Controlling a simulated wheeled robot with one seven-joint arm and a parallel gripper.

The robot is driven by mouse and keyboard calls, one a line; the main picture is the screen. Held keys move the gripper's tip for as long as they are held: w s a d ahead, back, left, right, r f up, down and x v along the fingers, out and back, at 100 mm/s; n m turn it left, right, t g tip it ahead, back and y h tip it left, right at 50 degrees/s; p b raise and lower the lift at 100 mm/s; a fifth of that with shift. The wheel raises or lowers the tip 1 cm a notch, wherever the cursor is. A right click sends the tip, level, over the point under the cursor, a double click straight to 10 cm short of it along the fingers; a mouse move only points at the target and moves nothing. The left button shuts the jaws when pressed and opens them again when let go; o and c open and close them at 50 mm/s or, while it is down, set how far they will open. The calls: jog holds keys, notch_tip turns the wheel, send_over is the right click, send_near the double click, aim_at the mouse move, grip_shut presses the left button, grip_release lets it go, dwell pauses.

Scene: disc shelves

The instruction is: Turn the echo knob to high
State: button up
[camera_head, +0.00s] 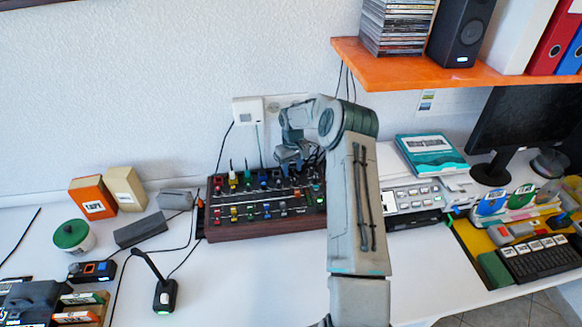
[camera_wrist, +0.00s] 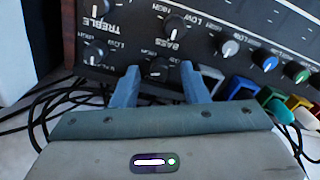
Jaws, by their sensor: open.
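The dark control panel (camera_wrist: 225,25) fills the upper part of the wrist view, with its lettering upside down. One black knob (camera_wrist: 158,69) sits between my open fingertips; its label is partly hidden, and I cannot read the word echo. A second black knob (camera_wrist: 175,25) is marked bass, and a third (camera_wrist: 98,8) is marked treble. In the head view my gripper (camera_head: 290,162) is at the back of the wood-sided mixer (camera_head: 265,228). My fingers (camera_wrist: 160,82) are apart on either side of the knob; I cannot tell whether they touch it.
Coloured plugs (camera_wrist: 240,87) and black cables lie close to the right of my fingers. A grey keypad device (camera_head: 412,195) stands right of the mixer. An orange shelf (camera_head: 450,68) hangs above right. A desk microphone (camera_head: 165,295) stands at the front left.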

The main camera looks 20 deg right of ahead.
jog(key=shift+f, duration=0.2)
jog(key=shift+c, duration=0.2)
grip_shut()
jog(key=shift+a, duration=0.2)
jog(key=shift+d, duration=0.15)
jog(key=m+b, duration=0.2)
jog(key=shift+f+b, duration=0.15)
jog(key=shift+b, duration=0.15)
jog(key=shift+m+b, duration=1.35)
jog(key=shift+m, duration=0.75)
jog(key=shift+r, duration=0.2)
